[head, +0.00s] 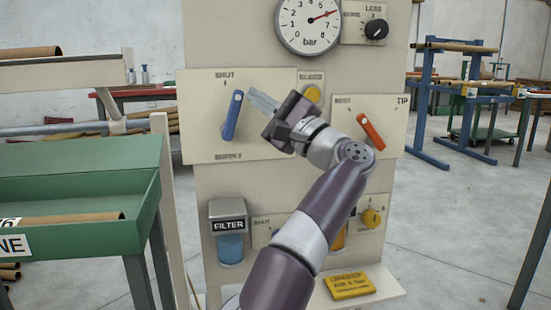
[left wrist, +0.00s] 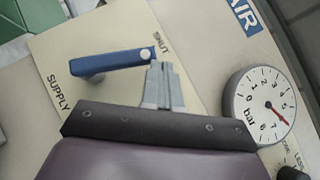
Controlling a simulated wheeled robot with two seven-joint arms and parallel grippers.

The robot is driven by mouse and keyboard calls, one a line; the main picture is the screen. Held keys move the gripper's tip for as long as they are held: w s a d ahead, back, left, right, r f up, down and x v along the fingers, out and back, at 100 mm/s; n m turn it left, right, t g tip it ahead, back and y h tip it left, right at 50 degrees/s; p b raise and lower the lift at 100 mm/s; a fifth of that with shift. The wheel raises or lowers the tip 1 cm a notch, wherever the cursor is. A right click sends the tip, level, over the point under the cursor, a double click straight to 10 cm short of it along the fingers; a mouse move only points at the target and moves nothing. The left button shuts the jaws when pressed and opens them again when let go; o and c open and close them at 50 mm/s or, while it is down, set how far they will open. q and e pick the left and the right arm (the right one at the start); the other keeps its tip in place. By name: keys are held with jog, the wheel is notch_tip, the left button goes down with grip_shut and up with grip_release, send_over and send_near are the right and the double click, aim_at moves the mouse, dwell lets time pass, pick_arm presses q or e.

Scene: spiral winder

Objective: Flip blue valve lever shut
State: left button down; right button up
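The blue valve lever (head: 231,117) is on a cream plate (head: 195,135) marked SHUT at the top and SUPPLY at the bottom. Its white-dotted end is up and its other end slants down and slightly left. My left gripper (head: 262,102) is just right of the lever's upper end, its fingers pointing left. In the left wrist view the fingertips (left wrist: 160,68) are together with nothing between them, close by the dotted end of the lever (left wrist: 110,62). I cannot tell whether they touch it. My right gripper is not in view.
A pressure gauge (head: 308,22) is above. A yellow button (head: 313,93) and an orange lever (head: 371,132) are right of the blue lever. The filter (head: 229,232) is below. A green bench (head: 75,185) stands at the left. The panel left of the lever is clear.

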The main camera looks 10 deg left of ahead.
pick_arm(q)
jog(key=shift+s+a+r+b, duration=0.2)
jog(key=shift+a+r, duration=0.15)
jog(key=shift+a, duration=0.2)
jog(key=shift+s+a+r+b, duration=0.15)
jog(key=shift+a+r, duration=0.2)
jog(key=shift+a, duration=0.15)
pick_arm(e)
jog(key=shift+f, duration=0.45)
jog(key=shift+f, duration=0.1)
